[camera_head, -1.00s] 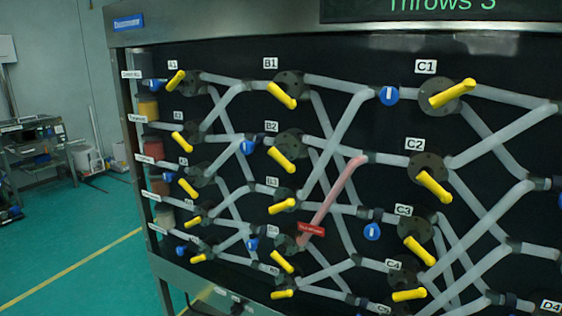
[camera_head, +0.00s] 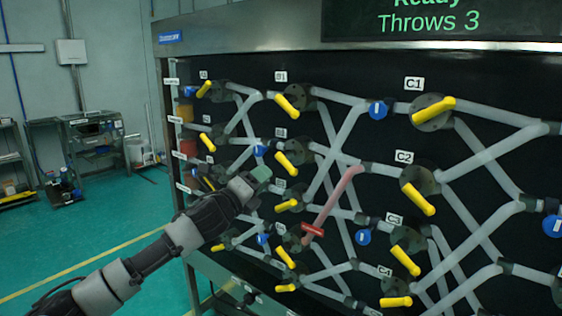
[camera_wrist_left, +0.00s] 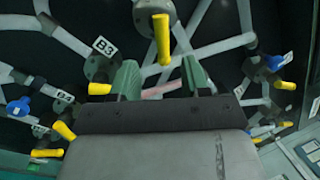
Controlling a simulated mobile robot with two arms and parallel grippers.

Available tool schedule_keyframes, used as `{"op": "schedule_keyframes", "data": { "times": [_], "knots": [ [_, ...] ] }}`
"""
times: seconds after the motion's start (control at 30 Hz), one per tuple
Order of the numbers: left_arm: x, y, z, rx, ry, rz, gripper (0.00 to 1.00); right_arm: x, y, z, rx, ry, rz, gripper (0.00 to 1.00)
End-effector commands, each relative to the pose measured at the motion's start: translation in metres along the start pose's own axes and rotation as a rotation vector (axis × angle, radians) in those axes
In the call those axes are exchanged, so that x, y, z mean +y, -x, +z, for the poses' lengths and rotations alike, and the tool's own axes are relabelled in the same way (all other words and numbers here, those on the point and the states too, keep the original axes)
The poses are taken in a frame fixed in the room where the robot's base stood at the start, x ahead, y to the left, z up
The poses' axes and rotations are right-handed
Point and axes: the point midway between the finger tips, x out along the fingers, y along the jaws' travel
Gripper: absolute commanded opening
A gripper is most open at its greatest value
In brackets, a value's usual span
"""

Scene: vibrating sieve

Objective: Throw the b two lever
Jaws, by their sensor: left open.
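The B2 lever (camera_head: 287,163) is a yellow handle on a dark round valve in the second row of the B column. In the head view it slants down to the right, and its label is too small to read clearly. My left gripper (camera_head: 255,182) is left of and slightly below this lever, apart from it. In the left wrist view, the open green fingers of my left gripper (camera_wrist_left: 160,82) hold nothing. A yellow lever, apparently B2 (camera_wrist_left: 162,38), points down toward the gap between them. My right gripper is not in view.
The B1 lever (camera_head: 287,105) is above and the B3 lever (camera_head: 288,205) below, with its handle near my fingers in the wrist view. A pink pipe (camera_head: 335,198) with a red tag crosses at right. A screen (camera_head: 428,22) reads "Ready" and "Throws 3".

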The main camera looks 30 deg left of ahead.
Motion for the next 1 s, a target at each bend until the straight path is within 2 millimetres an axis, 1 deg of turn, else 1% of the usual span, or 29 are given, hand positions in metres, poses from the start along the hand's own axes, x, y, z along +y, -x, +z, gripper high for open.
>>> {"op": "schedule_keyframes", "data": {
  "times": [0.03, 0.17, 0.3, 0.4, 0.5, 0.7, 0.97, 1.0],
  "knots": [
    [-0.005, -0.009, 0.003, -0.001, 0.003, -0.003, 0.46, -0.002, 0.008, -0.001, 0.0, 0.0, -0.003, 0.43],
    [-0.005, -0.031, 0.003, -0.003, 0.005, -0.002, 0.46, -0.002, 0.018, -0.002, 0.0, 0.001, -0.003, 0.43],
    [-0.004, -0.055, 0.003, -0.003, 0.005, -0.001, 0.46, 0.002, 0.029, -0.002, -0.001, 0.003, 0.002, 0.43],
    [-0.003, -0.069, 0.002, -0.001, 0.005, 0.0, 0.46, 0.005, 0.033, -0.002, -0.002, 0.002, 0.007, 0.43],
    [-0.002, -0.078, 0.001, -0.001, 0.004, 0.0, 0.46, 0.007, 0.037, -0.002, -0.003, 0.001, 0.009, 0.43],
    [-0.001, -0.087, 0.0, 0.0, 0.002, 0.001, 0.46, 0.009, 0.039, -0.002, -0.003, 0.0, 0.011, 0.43],
    [0.0, -0.087, -0.001, 0.001, 0.002, 0.001, 0.46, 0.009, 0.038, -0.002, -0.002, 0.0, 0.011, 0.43],
    [0.0, -0.087, -0.001, 0.001, 0.002, 0.001, 0.4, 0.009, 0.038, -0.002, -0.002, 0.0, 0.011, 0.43]
  ]
}}
